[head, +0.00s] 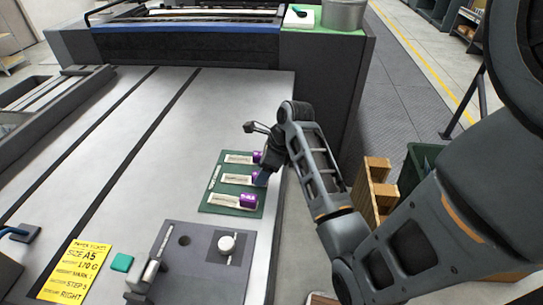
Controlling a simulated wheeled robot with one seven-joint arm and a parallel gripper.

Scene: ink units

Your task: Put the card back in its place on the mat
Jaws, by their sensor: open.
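A dark green mat (211,205) lies on the grey table top near its right edge. Three pale strips lie on it in rows, each with a purple block at its right end: the far strip (238,159), the middle strip (236,180) and the near strip (226,201). I cannot tell which piece is the card. I cannot see anything held between the jaws.
A grey fixture plate with a white knob (226,243) stands in front of the mat. A yellow sheet (76,272) and a small teal block (122,262) lie at the front left. A blue-black machine (185,46) closes the back. The table left of the mat is clear.

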